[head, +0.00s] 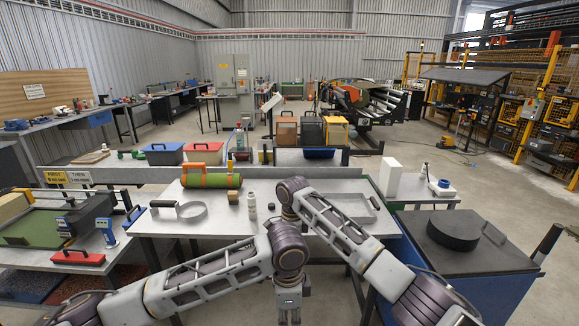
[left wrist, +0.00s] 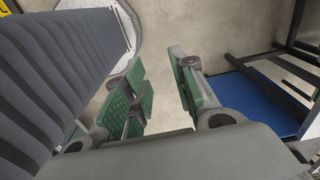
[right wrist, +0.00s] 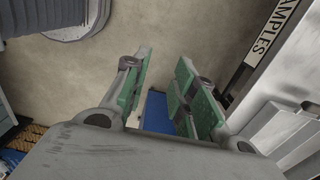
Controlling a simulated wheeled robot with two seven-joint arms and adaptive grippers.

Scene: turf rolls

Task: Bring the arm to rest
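My left arm (head: 215,272) comes in from the left and my right arm (head: 345,230) from the right. They meet the middle of the head view one above the other, in front of and over the near table. My left gripper (left wrist: 156,58) is open in the left wrist view, its green-padded fingers apart with only bare floor between them. My right gripper (right wrist: 163,57) is open and empty in the right wrist view, above the floor. I cannot make out either gripper's fingers in the head view. A green turf roll (head: 208,181) lies on the table, apart from both arms.
The grey table (head: 160,226) also holds a ring (head: 193,211), a white bottle (head: 252,206) and a shallow tray (head: 362,207), partly behind my right arm. A dark disc (head: 453,234) lies on the right-hand bench. A red-handled tool (head: 78,258) lies on the left table.

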